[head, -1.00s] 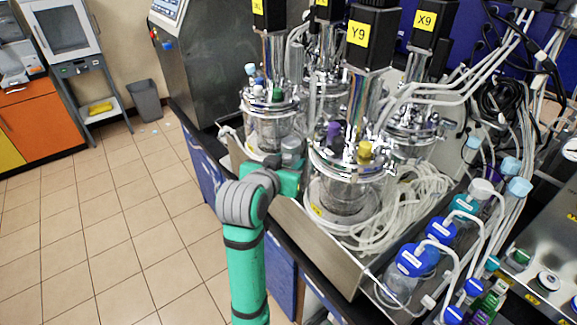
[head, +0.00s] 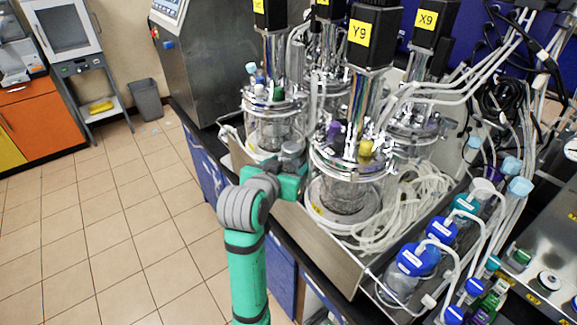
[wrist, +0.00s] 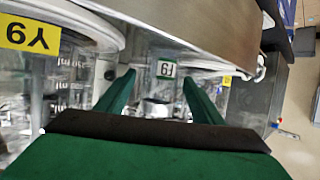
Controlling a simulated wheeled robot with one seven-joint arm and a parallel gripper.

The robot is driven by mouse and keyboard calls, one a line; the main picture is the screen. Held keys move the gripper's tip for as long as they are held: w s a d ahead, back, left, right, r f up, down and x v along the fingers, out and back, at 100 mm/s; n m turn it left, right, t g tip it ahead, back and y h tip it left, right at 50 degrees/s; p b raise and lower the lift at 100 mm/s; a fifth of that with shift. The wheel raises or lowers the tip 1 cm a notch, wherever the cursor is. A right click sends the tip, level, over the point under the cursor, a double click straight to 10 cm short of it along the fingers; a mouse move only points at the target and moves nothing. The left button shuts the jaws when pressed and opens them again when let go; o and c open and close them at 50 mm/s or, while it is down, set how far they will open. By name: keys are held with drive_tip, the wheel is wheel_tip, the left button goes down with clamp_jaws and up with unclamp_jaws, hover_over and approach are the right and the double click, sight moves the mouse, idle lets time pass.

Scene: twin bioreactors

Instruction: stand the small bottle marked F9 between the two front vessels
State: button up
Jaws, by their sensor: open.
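The small bottle (wrist: 166,69) with a white, green-edged F9 label shows between my finger tips in the wrist view. In the head view its grey cap (head: 291,148) shows in the gap between the two front vessels, and its lower part is hidden behind my gripper. The front vessel marked Y9 (head: 345,190) is right of it and the other front vessel (head: 272,128) is left of it. My gripper (wrist: 158,82) is open, with one green finger on each side of the bottle; I cannot tell if either touches. In the head view my gripper (head: 290,182) is low at the metal tray's front edge.
The metal tray (head: 330,252) holds the vessels, with coiled clear tubing (head: 415,205) right of the Y9 vessel. Blue-capped bottles (head: 418,260) with tubes stand at the right. The tiled floor (head: 110,220) at left is clear.

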drive_tip(key=v, duration=1.1)
drive_tip(key=shift+s+a, duration=0.15)
drive_tip(key=shift+s, duration=0.15)
